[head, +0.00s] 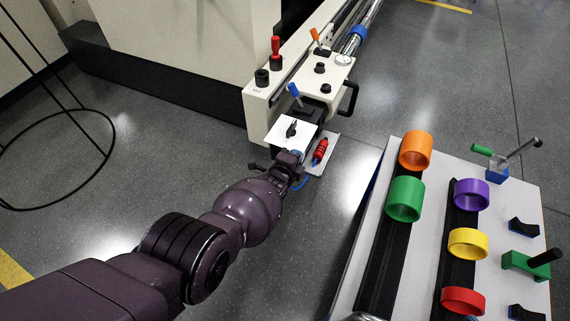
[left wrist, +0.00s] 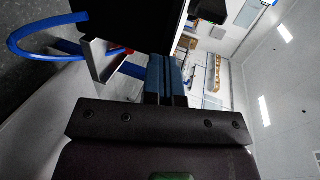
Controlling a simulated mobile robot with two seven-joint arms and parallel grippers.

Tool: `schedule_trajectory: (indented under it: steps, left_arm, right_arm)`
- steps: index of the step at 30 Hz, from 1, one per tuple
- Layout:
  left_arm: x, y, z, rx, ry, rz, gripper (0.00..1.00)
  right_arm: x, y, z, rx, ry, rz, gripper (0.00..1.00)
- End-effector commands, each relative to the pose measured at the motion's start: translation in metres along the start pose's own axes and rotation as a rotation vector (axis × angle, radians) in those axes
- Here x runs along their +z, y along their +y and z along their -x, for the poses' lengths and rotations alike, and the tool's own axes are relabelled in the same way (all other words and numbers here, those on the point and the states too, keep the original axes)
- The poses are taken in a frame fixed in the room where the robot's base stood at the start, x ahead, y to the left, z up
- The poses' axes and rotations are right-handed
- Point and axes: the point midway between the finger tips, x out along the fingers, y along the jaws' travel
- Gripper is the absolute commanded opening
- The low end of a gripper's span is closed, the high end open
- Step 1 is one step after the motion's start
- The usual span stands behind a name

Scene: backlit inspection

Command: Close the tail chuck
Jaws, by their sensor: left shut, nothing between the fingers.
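The cream machine unit (head: 318,80) stands at the top centre in the head view, with a blue-handled lever (head: 295,91), an orange-handled lever (head: 315,36) and a red-handled lever (head: 276,46). No part is clearly marked as the tail chuck. A white plate with a black knob (head: 291,129) is at its near end. My left gripper (head: 296,158) is just below this plate, beside a red cylindrical part (head: 320,151). Its blue fingers (left wrist: 165,78) are together and empty in the left wrist view, close to a dark block. Contact cannot be told. My right gripper is not in view.
A blue hose (left wrist: 40,52) curves near the left fingers. A white table (head: 403,268) at the right holds several coloured rings on black rails, plus clamps. A black wire stand (head: 60,205) is at the far left. Grey floor lies between.

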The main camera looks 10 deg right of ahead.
Motion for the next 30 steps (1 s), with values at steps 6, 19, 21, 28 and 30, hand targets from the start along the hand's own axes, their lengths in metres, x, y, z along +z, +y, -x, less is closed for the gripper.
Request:
schedule_trajectory:
  steps: [6,19,21,28,30]
  left_arm:
    - [0.000,-0.012,0.019,-0.011,0.000,-0.005,0.00]
    - [0.006,-0.011,0.071,-0.009,-0.008,-0.004,0.00]
    - [0.007,-0.011,0.080,-0.008,-0.009,-0.003,0.00]
    - [0.008,-0.006,0.100,-0.004,-0.010,-0.001,0.00]
    - [0.007,-0.004,0.104,-0.002,-0.010,0.000,0.00]
  right_arm:
    - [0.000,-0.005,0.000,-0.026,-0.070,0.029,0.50]
    - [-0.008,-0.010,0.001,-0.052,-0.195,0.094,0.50]
    - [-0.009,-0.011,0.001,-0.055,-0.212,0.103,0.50]
    - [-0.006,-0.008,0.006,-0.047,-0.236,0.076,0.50]
    - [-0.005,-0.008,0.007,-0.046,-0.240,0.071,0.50]
